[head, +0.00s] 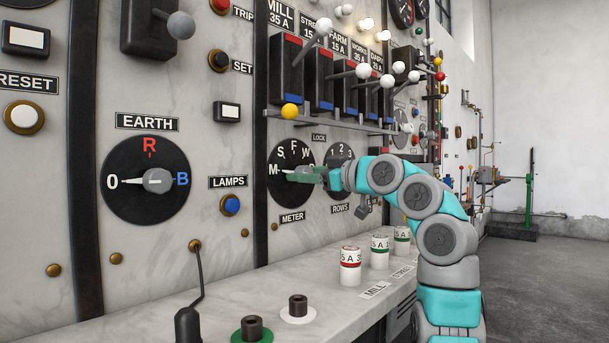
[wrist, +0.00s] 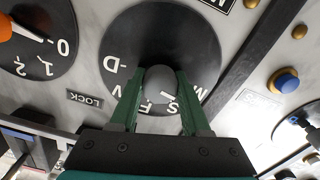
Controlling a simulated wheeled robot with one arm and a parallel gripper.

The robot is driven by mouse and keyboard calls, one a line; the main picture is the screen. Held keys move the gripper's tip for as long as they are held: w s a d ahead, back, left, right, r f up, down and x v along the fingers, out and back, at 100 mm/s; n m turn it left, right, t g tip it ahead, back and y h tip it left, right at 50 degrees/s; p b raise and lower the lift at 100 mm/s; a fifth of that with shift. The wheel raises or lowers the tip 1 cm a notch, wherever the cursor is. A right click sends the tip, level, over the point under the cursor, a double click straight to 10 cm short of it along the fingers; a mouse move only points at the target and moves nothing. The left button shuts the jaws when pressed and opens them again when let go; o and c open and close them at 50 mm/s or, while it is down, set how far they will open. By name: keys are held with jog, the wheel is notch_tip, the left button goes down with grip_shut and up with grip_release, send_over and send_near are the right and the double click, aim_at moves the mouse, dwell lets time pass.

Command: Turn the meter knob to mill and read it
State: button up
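The meter dial (head: 291,185) is a black disc with white letters, above the METER label (head: 292,217) in the head view. M is at its left, then S, F and W over the top. In the wrist view the dial (wrist: 205,45) shows upside down. Its grey knob (wrist: 160,83) sits between the green fingers of my gripper (wrist: 160,78), one on each side, with no clear gap. A white mark at the knob's edge is near S. In the head view my gripper (head: 308,174) covers the knob and the right part of the dial.
A ROWS dial (head: 342,153) stands just right, partly behind my arm. Above are a rail (head: 330,121) and a row of switches with ball-ended levers. The EARTH dial (head: 130,205) is at left. Below, a marble ledge (head: 220,306) bears labelled fuses (head: 350,266) and terminals.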

jog(key=o, duration=0.4)
jog(key=shift+o, duration=0.2)
jog(key=b+v, duration=0.1)
jog(key=v, duration=0.6)
jog(key=shift+s+d, duration=0.25)
jog(key=shift+d, duration=0.05)
